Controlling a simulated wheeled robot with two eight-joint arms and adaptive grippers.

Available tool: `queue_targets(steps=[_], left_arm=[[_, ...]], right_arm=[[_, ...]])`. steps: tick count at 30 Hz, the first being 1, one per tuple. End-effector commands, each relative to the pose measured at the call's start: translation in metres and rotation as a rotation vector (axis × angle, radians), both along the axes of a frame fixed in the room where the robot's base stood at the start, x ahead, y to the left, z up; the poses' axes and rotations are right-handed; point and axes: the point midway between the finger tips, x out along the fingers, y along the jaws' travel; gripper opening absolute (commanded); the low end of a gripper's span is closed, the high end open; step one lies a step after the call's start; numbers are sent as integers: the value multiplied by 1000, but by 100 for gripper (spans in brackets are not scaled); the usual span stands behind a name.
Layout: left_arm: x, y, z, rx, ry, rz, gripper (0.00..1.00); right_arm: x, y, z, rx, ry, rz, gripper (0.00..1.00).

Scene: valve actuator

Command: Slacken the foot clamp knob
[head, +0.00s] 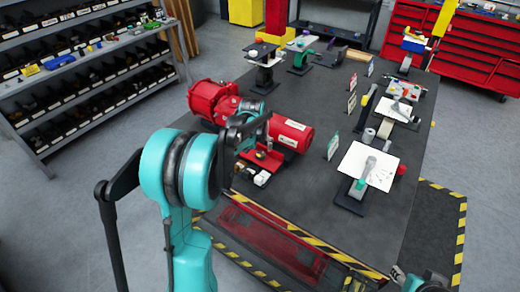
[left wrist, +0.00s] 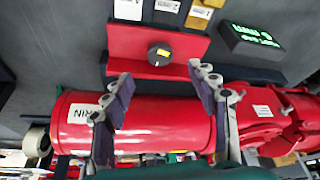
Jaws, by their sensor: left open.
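The red valve actuator lies on the dark bench, with a red cylinder (head: 291,133) to the right and a rounder housing (head: 212,100) to the left. In the left wrist view, a round black knob (left wrist: 158,54) with a pale mark sits on a red foot plate (left wrist: 125,42) beside the red cylinder (left wrist: 150,124). My left gripper (left wrist: 161,84) is open and empty. Its two fingers stand apart over the cylinder, their tips on either side of the knob but short of it in the picture. My right gripper (head: 370,284) shows only partly at the bottom edge; its jaws cannot be made out.
Small labelled blocks (left wrist: 167,10) and a black box with green lettering (left wrist: 250,40) lie near the foot plate. White plates on stands (head: 369,165) are on the bench's right. Yellow-black striped edging (head: 300,233) runs along the front. Shelves of bins (head: 80,60) stand left.

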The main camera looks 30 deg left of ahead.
Motion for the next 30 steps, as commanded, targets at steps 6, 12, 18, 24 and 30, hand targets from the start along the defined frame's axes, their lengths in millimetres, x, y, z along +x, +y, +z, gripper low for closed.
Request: queue_targets(steps=[6, 12, 18, 24, 30], left_arm=[[-4, 12, -2, -1, -9, -222, 59], [4, 13, -21, 3, -12, -255, 59], [16, 13, -53, 2, -12, -254, 59], [24, 14, -70, 2, -12, -253, 59], [25, 14, -73, 2, -12, -253, 59]], right_arm=[[0, 0, -7, 0, 0, 0, 40], [0, 0, -13, 0, 0, 0, 40], [0, 0, -21, 0, 0, 0, 40], [0, 0, -25, 0, 0, 0, 40], [0, 0, -25, 0, 0, 0, 40]])
